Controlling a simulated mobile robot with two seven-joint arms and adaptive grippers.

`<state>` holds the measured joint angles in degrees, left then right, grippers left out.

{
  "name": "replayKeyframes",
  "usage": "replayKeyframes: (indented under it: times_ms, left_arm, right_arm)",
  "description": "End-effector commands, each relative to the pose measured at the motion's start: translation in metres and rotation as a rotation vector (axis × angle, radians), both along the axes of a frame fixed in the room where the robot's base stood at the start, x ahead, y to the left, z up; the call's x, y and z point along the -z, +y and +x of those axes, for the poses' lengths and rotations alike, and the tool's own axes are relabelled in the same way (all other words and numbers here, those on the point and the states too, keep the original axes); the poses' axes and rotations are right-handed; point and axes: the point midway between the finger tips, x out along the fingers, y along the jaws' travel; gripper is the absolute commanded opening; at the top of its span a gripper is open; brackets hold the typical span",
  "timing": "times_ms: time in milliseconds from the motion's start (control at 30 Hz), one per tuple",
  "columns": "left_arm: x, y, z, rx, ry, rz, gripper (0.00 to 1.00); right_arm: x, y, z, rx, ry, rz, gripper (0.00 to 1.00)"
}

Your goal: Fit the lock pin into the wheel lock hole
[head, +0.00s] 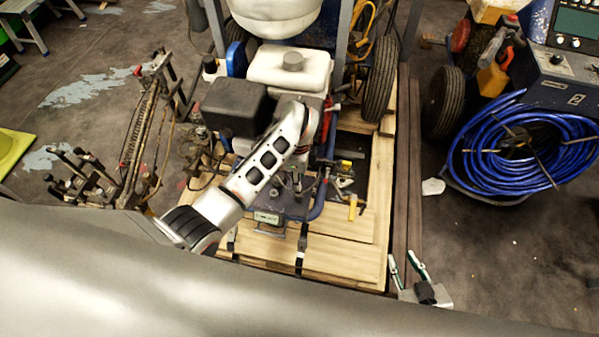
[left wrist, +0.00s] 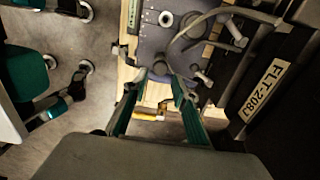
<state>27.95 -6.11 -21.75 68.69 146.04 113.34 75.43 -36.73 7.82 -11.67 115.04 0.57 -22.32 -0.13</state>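The line striper (head: 290,65) stands on a wooden pallet in the head view, with a white tank, a black box and a grey front plate (head: 272,196). A small yellow-handled part (head: 355,205), possibly the lock pin, is at the pallet's right side; a yellow piece also shows in the left wrist view (left wrist: 148,114). I cannot make out the wheel lock hole. My left gripper (left wrist: 158,76) has its green-lined fingers apart, over the striper's plate; a grey knob shows near the tips. My right gripper (head: 407,265) is open and empty beside the pallet.
A blue hose coil (head: 500,150) lies at the right beside a blue machine (head: 575,80). A rusty metal frame (head: 140,130) stands left of the pallet (head: 335,255). A dark panel marked FLT-208 (left wrist: 265,85) is close right of my left gripper.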

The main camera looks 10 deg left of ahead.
Motion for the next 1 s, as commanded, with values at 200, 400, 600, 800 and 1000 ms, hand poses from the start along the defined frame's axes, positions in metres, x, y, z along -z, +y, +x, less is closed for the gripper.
replayKeyframes:
  times_ms: [200,400,600,800,1000]
  left_arm:
    - [0.03,-0.001,-0.002,-0.001,0.006,-0.003,0.28]
    - [0.047,0.0,-0.002,-0.001,0.004,-0.001,0.28]
    - [0.054,0.0,0.0,0.0,0.0,0.0,0.28]
    - [0.054,0.0,0.001,0.0,-0.002,0.001,0.28]
    - [0.054,0.0,0.001,0.0,-0.002,0.001,0.28]
  right_arm:
    - [0.012,-0.008,0.007,0.002,-0.01,-0.021,0.28]
    - [0.022,-0.01,0.006,-0.003,-0.003,-0.035,0.28]
    - [0.024,-0.01,0.005,-0.007,-0.001,-0.042,0.28]
    - [0.024,-0.011,0.005,-0.007,-0.002,-0.042,0.28]
    - [0.024,-0.011,0.005,-0.007,-0.003,-0.043,0.28]
